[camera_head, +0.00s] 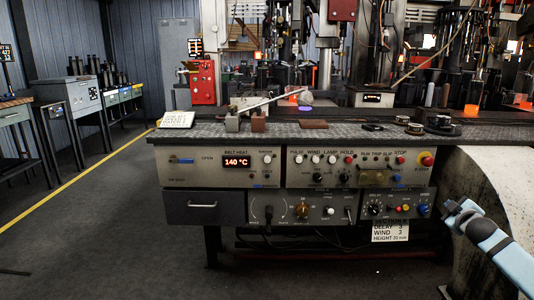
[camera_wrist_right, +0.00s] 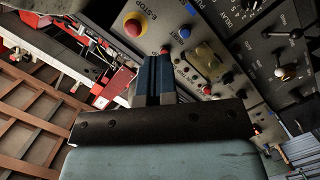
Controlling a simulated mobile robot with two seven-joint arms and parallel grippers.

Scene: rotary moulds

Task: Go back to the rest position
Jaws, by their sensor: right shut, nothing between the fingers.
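My right gripper (camera_head: 456,212) is at the lower right of the head view, in front of the machine's control panel (camera_head: 265,181) and just right of its lower knobs. Its pale blue arm comes in from the lower right corner. In the right wrist view its two dark fingers (camera_wrist_right: 153,62) are together, with nothing between them. The red emergency stop button (camera_wrist_right: 133,27) on its yellow base shows just beyond the fingertips there, and also on the panel in the head view (camera_head: 427,161). I cannot tell whether the fingers touch the panel. My left gripper is not in view.
A dark worktop (camera_head: 330,131) runs above the panel, bearing small blocks, a rod and round dark parts. A pale curved housing (camera_head: 503,185) stands beside my right arm. A paper label (camera_head: 390,231) hangs below the panel. The floor (camera_head: 110,230) at left is clear.

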